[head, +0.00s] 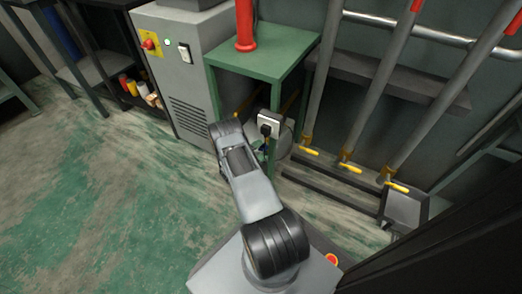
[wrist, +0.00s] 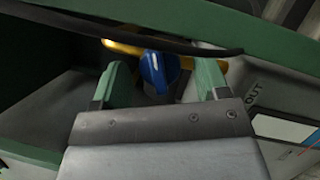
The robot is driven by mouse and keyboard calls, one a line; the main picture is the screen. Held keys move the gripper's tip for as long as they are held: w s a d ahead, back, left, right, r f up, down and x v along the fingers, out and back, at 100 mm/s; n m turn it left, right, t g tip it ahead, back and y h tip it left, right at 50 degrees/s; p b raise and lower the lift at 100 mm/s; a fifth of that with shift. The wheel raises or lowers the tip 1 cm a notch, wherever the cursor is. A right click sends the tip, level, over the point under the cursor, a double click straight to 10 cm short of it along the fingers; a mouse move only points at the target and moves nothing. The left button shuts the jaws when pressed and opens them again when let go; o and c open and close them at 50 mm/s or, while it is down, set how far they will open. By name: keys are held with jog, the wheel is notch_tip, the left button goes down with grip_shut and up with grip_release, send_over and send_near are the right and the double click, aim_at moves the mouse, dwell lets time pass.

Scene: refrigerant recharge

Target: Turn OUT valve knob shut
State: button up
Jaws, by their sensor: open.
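The OUT valve knob (wrist: 155,72) is blue and shows in the wrist view just beyond my gripper, between its two green fingers. My gripper (wrist: 160,80) is open, with one finger on each side of the knob. I cannot tell whether the fingers touch it. A yellow part (wrist: 125,47) shows behind the knob.
The green stand (head: 262,58) with a red cylinder (head: 245,28) is above the valve. A dark hose (wrist: 120,32) crosses above the fingers. A grey cabinet (head: 183,65) stands at left, and pipes with yellow handles (head: 350,168) at right. The floor at left is clear.

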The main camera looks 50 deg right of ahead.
jog(key=w+a+f+p, duration=0.1)
jog(key=a+f+p, duration=0.1)
jog(key=a, duration=1.1)
jog(key=shift+w+a+p, duration=0.3)
jog(key=shift+w+p, duration=0.05)
jog(key=shift+p, duration=0.15)
